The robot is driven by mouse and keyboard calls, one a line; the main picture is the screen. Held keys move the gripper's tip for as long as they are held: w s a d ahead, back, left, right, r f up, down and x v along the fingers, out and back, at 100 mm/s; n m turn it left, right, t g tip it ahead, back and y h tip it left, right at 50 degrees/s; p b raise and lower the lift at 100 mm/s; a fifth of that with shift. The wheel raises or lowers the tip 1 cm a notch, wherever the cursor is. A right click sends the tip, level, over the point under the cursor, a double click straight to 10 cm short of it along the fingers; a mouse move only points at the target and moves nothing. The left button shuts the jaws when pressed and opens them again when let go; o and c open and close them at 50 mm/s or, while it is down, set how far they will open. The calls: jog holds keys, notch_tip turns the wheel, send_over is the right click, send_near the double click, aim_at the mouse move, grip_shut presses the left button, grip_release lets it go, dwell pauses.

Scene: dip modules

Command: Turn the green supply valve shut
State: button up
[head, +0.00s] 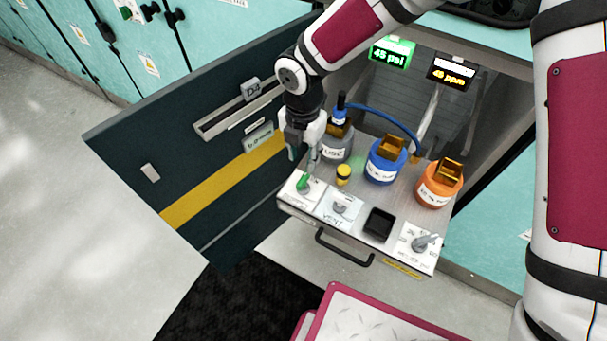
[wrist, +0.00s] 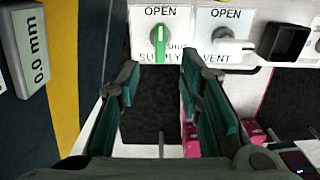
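The green supply valve (head: 303,184) sits on a white SUPPLY plate at the left front of the drawer top. In the wrist view its green handle (wrist: 159,42) stands lengthwise under the word OPEN. My gripper (head: 303,158) is just above and behind this valve in the head view. In the wrist view my gripper (wrist: 158,88) is open, with its two teal-padded fingers apart and nothing between them. The handle shows ahead of the gap between the fingertips, apart from them.
The vent valve (head: 341,207) is just right of the supply valve, then a black square recess (head: 379,224) and the relief valve (head: 424,243). Grey, blue (head: 385,163) and orange (head: 440,185) bottles stand behind. The open dark door (head: 185,150) is at left. A display (head: 391,54) reads 45 psi.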

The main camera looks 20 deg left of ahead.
aim_at(303, 178)
notch_tip(303, 178, down, 9)
jog(key=shift+f, duration=0.1)
dwell(0.4)
grip_shut()
